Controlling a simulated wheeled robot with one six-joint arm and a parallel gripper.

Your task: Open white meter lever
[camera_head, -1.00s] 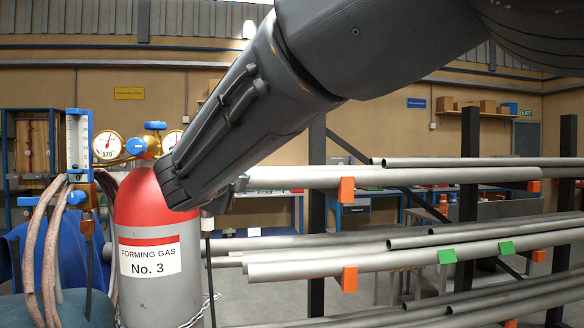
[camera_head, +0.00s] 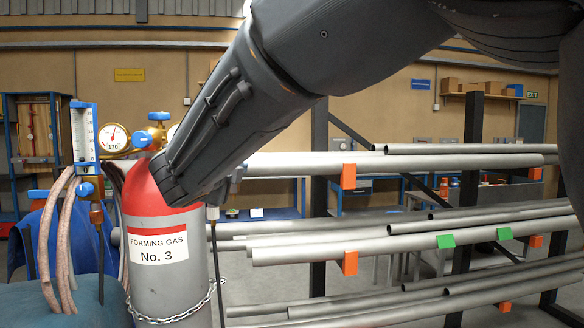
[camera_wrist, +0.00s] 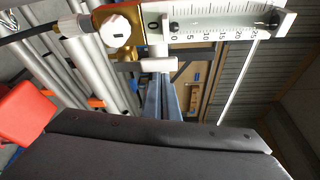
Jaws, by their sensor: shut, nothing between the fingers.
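The white meter (camera_wrist: 225,27) lies across the top of the wrist view, with white ends and a scale from 0 to 25. Its white lever knob (camera_wrist: 117,30) sits at the left end, on a brass body. In the wrist view the dark body of my gripper (camera_wrist: 160,130) fills the bottom, below and apart from the knob; it is shut and empty. In the head view my arm hides my fingertips, and I cannot make out the white meter there.
A grey gas cylinder (camera_head: 165,267) with a red top stands at the left of the head view. A blue-ended meter (camera_head: 84,135) and a round gauge (camera_head: 113,137) are by it. Racked metal pipes (camera_head: 400,163) stretch to the right. Hoses (camera_head: 66,235) hang at the left.

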